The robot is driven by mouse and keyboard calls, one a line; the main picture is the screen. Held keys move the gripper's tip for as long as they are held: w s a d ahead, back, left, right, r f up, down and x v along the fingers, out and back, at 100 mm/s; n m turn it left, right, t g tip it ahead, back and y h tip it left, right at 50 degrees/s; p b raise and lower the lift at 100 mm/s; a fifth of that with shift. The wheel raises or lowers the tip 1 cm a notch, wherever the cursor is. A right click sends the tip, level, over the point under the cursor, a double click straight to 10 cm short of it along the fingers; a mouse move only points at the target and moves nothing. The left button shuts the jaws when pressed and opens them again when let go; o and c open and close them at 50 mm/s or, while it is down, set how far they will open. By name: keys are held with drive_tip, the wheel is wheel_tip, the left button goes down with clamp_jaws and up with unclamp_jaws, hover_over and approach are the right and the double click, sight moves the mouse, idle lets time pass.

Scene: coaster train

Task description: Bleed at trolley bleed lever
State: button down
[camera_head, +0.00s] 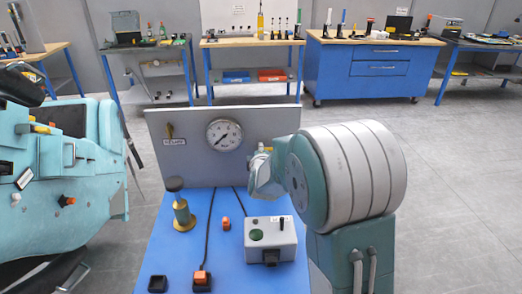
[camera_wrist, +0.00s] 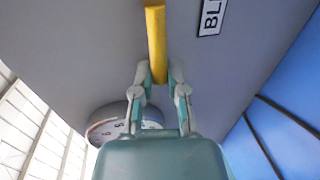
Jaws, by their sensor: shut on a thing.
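The trolley's upright grey panel (camera_head: 185,172) stands behind its blue top (camera_head: 215,275). In the wrist view, the yellow bleed lever (camera_wrist: 156,40) stands out against the panel beside a partly cut label (camera_wrist: 212,17) reading "BL". My gripper (camera_wrist: 160,75) has its fingers on both sides of the lever's lower end and is shut on it. In the head view my gripper (camera_head: 262,172) is at the panel's right part and mostly hides the lever. A round gauge (camera_head: 224,135) is left of it and also shows in the wrist view (camera_wrist: 110,125).
A small lever (camera_head: 169,131) with a label is at the panel's left. The blue top holds a brass fitting (camera_head: 184,214), a grey control box (camera_head: 270,240) and orange-topped connectors (camera_head: 202,278). A teal coaster car (camera_head: 60,160) is at left. Open floor (camera_head: 450,190) lies at right.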

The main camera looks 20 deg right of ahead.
drive_tip(key=shift+a+f, duration=0.1)
drive_tip(key=shift+f, duration=0.05)
drive_tip(key=c, duration=0.7)
unclamp_jaws()
drive_tip(key=shift+o, duration=0.2)
drive_tip(key=shift+a, duration=0.1)
drive_tip(key=v, duration=1.1)
drive_tip(key=shift+s+a, duration=0.2)
drive_tip(key=shift+s, duration=0.2)
